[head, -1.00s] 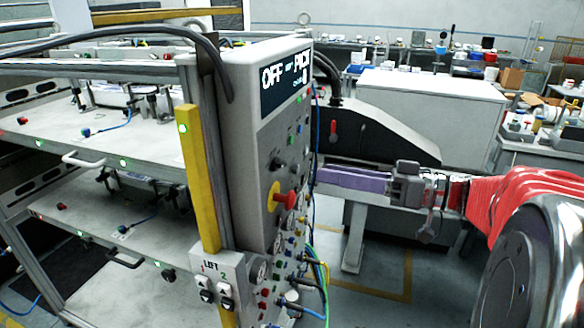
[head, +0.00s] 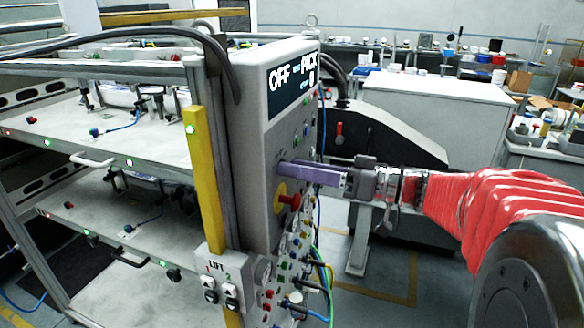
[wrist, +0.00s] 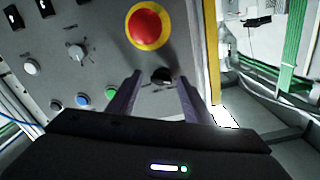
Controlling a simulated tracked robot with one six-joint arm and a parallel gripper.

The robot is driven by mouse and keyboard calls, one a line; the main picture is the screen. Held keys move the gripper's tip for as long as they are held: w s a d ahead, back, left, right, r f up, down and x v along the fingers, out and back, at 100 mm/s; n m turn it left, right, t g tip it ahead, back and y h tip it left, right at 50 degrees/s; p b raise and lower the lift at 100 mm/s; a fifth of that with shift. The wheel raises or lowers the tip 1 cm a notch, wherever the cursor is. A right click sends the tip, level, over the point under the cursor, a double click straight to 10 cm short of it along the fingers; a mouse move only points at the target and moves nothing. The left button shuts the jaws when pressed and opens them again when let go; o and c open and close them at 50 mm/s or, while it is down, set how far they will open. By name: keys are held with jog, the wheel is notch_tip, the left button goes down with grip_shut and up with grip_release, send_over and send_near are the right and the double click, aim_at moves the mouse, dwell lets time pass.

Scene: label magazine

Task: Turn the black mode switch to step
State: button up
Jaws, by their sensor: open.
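The black mode switch (wrist: 162,77) is a small dark knob on the grey control panel (wrist: 105,25). In the wrist view it sits between the two fingertips of my open gripper (wrist: 160,80). In the head view my gripper (head: 286,168), with purple-grey fingers, reaches the panel from the right, and the switch is mostly hidden behind the fingertips. I cannot tell whether the fingers touch it, nor which way its pointer is turned. The panel's display (head: 293,84) shows "OFF" at its left and a second word at its right.
A red emergency stop on a yellow ring (head: 288,201) sits just below my fingers; it also shows in the wrist view (wrist: 149,25). A grey knob (wrist: 76,51) and several push buttons are nearby. Cables (head: 318,270) hang lower down. A shelved rack (head: 100,145) stands to the left.

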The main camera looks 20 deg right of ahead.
jog(key=shift+c, duration=0.3)
jog(key=c, duration=0.9)
jog(key=shift+a, duration=0.2)
jog(key=shift+c, duration=0.5)
jog(key=shift+d, duration=0.2)
